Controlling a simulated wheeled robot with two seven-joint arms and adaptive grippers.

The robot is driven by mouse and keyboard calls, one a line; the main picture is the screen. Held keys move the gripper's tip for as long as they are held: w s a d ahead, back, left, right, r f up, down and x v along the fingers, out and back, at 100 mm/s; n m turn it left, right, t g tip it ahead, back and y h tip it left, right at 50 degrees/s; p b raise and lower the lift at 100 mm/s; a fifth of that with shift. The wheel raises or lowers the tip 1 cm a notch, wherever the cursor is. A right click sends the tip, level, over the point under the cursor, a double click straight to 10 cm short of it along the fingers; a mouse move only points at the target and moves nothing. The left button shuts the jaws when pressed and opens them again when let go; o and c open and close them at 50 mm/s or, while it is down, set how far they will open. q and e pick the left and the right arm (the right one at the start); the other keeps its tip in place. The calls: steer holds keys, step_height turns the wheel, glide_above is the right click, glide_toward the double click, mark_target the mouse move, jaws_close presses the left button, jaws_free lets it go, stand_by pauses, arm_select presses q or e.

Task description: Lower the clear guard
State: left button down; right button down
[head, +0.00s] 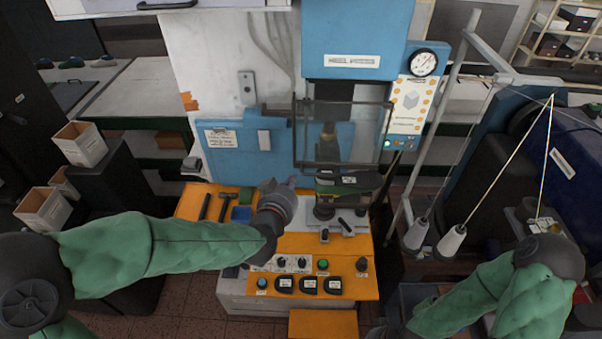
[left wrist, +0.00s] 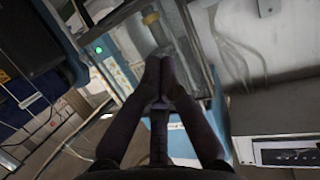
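The clear guard (head: 343,135) is a dark-framed transparent panel in front of the blue heel press (head: 352,40). Its lower edge is above the green and black shoe parts (head: 348,184) at the press's work spot. In the left wrist view, a clear panel with a metal frame (left wrist: 141,38) lies beyond the fingertips. My left gripper (head: 292,182) is at the lower left of the guard. Its fingertips (left wrist: 160,62) are together, with nothing seen between them; whether they touch the guard cannot be told. My right gripper is out of view; only the right arm shows.
An orange bench (head: 205,187) carries a hammer (head: 226,206), knobs and buttons below the press. A metal thread stand (head: 452,110) with white cones (head: 452,240) rises at the right. A pressure gauge (head: 423,62) is on the press. Bins (head: 80,143) stand at the left.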

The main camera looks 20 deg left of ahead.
arm_select(q)
steer(key=w+f, duration=0.5)
steer(key=w, duration=0.3)
steer(key=shift+w+a+f+p, duration=0.15)
steer(key=shift+w+f+p, duration=0.05)
steer(key=shift+p, duration=0.15)
steer(key=shift+f, duration=0.2)
step_height(320, 180, down, 22)
steer(key=b, duration=2.1)
steer(key=shift+f, duration=0.25)
steer(key=shift+r, duration=0.1)
